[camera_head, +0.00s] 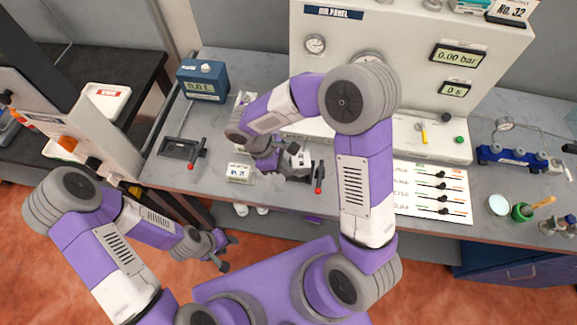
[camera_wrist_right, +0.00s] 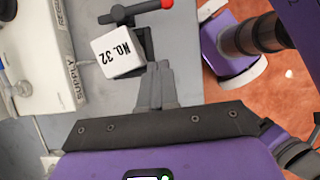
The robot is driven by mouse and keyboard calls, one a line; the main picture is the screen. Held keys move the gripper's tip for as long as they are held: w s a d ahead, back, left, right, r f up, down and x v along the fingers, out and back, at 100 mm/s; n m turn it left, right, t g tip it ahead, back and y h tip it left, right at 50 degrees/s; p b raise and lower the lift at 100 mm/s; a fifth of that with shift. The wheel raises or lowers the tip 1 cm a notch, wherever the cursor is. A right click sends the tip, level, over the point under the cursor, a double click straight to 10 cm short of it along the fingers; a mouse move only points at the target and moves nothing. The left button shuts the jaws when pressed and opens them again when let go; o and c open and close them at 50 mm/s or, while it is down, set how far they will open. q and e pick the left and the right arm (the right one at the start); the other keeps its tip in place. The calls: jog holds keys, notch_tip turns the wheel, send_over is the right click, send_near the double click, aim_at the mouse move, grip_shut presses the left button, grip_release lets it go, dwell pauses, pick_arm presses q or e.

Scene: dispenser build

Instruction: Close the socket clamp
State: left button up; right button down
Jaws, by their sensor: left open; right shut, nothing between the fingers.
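A black clamp with a red-tipped lever (camera_head: 320,178) stands on the bench right of my right gripper (camera_head: 282,168). In the right wrist view a white block marked No. 32 (camera_wrist_right: 117,55) sits by the clamp's black bracket (camera_wrist_right: 125,14), with the red lever tip (camera_wrist_right: 167,3) at the top edge. The right fingers (camera_wrist_right: 158,70) are shut and empty, close beside the block; contact cannot be told. A second black clamp base (camera_head: 178,149) with an upright red-tipped lever (camera_head: 198,150) lies further left. My left gripper (camera_head: 226,254) is open and empty, low in front of the bench.
A small white labelled block (camera_head: 239,172) stands left of my right gripper. A blue meter (camera_head: 203,82) is at the back left, and the white air panel (camera_head: 420,40) rises behind. A cable sheet (camera_head: 432,190), blue rail (camera_head: 512,157) and green cup (camera_head: 521,212) occupy the right side.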

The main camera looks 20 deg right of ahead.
aim_at(320, 176)
jog(key=x, duration=0.7)
jog(key=shift+s+d+f+b, duration=0.1)
jog(key=shift+s+f+b, duration=0.05)
jog(key=shift+f+b, duration=0.15)
jog(key=shift+s+d+r+p, duration=0.2)
jog(key=shift+s+d+r, duration=0.1)
jog(key=shift+d, duration=0.25)
jog(key=shift+s+d+r+p, duration=0.15)
jog(key=shift+s+d+r, duration=0.15)
jog(key=shift+d, duration=0.25)
jog(key=shift+s+d+r, duration=0.1)
jog(key=shift+s+d, duration=0.15)
jog(key=shift+d, duration=0.2)
jog(key=shift+d, duration=0.1)
